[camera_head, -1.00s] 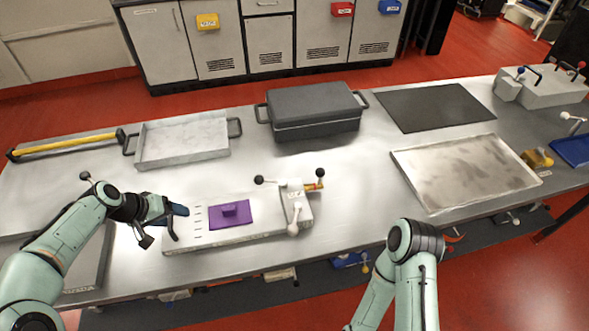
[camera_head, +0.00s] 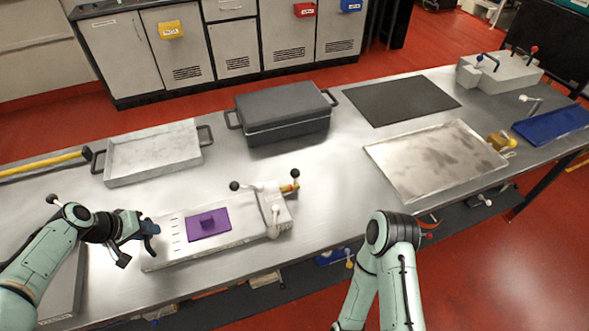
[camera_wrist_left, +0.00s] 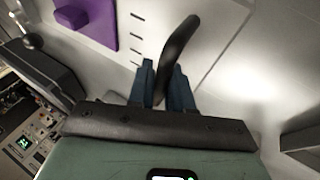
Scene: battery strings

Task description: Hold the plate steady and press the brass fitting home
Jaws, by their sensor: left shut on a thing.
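A long pale plate (camera_head: 246,234) lies on the metal bench, with a purple block (camera_head: 208,224) on it and dark slot marks at its left end. A small brass-coloured fitting with a red part (camera_head: 290,187) is at the clamp unit (camera_head: 273,206) on the plate's right end. I cannot tell how deep it sits. My left gripper (camera_head: 150,229) is at the plate's left end. In the left wrist view its blue fingers (camera_wrist_left: 164,88) are shut on a curved black handle (camera_wrist_left: 178,45). The purple block also shows there (camera_wrist_left: 92,20). My right gripper is out of view.
Behind the plate stand a shallow metal tray (camera_head: 107,168) and a grey lidded box (camera_head: 285,135). A dark mat (camera_head: 402,100) and a stained metal tray (camera_head: 377,158) lie to the right. The bench between box and stained tray is clear.

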